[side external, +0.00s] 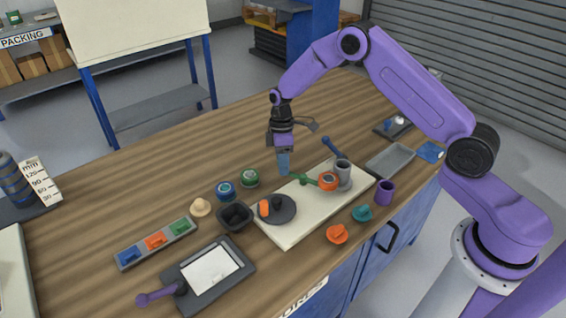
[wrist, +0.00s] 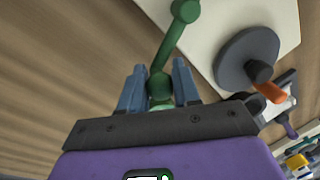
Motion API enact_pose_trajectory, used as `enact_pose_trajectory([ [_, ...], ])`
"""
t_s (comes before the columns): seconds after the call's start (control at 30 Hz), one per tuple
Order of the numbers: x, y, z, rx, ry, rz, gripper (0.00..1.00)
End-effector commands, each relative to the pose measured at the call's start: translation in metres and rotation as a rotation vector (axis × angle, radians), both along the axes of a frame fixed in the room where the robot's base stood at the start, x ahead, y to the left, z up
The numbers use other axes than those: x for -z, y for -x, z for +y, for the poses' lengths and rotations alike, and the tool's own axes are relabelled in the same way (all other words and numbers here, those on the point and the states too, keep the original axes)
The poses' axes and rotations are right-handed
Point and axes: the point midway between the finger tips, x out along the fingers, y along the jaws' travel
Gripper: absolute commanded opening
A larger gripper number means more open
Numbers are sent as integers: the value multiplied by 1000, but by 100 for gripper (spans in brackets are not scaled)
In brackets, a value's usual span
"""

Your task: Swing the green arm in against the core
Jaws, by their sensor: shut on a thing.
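The green arm (side external: 302,181) lies over the white base plate (side external: 300,227), running left from beside an orange round part (side external: 328,181). In the wrist view the green arm (wrist: 175,42) runs from a round green end at the top down between my fingers. My gripper (side external: 284,170) is at its outer end by the plate's back edge. In the wrist view my gripper (wrist: 160,90) is shut on the green arm's knob, with a blue finger on each side. A grey upright cylinder (side external: 343,172), possibly the core, stands beside the orange part, apart from my gripper.
A dark disc (side external: 286,208) with an orange piece sits on the plate's near-left end; it also shows in the wrist view (wrist: 236,62). A blue lever (side external: 331,145) stands behind the cylinder. Green and blue round parts (side external: 249,178) (side external: 225,190) lie left. The back tabletop is clear.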

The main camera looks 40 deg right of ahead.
Motion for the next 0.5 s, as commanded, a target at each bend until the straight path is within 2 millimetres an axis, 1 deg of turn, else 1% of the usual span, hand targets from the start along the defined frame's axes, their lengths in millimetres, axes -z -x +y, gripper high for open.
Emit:
enact_pose_trajectory([
  [0.27,0,2,1,-7,2,8,0],
  [0.3,1,2,1,-7,2,9,41],
  [0.33,1,2,1,-7,2,8,51],
  [0.37,1,2,1,-6,2,7,55],
  [0.5,0,2,1,-5,1,6,55],
])
